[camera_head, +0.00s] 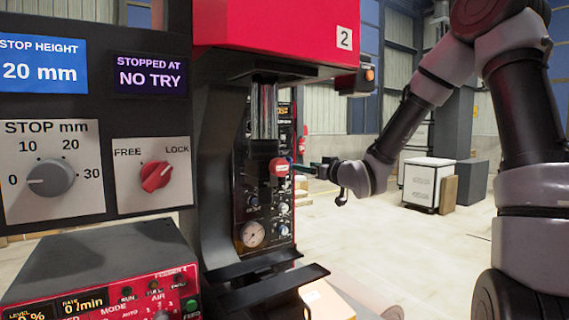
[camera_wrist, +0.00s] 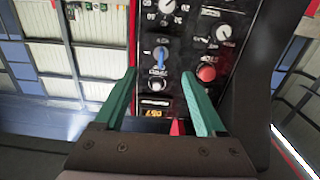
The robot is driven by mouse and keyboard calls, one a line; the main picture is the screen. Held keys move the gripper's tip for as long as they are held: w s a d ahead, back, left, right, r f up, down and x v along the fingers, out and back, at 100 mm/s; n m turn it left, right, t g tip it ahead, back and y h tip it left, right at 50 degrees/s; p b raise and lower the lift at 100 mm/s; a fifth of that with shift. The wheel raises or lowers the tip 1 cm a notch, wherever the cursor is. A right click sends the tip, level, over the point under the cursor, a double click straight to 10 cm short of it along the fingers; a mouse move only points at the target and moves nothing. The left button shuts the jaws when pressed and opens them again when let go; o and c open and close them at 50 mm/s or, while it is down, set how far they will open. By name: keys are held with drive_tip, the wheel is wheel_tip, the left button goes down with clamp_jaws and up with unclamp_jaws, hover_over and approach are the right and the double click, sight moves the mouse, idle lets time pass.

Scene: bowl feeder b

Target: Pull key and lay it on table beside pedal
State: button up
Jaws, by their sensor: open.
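In the wrist view my gripper (camera_wrist: 159,75) is open, with nothing held between the fingers. A blue switch handle or key (camera_wrist: 158,58) on a dark panel (camera_wrist: 180,20) lies beyond the fingertips. A red piece (camera_wrist: 177,127) shows low between the fingers, partly hidden by the gripper body. I cannot tell for certain which piece is the key. The pedal and its table are not recognisable in view.
The press has a red head (camera_head: 270,25) and dark frame (camera_head: 215,150). A control box (camera_head: 100,255) and dial panel (camera_head: 50,170) stand at left. A red round button (camera_wrist: 206,74) sits beside the right finger. Open floor (camera_head: 400,250) lies to the right.

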sight(291, 163)
drive_tip(key=shift+a, duration=0.15)
drive_tip(key=shift+x, duration=4.5)
clamp_jaws()
drive_tip(key=shift+v, duration=3.1)
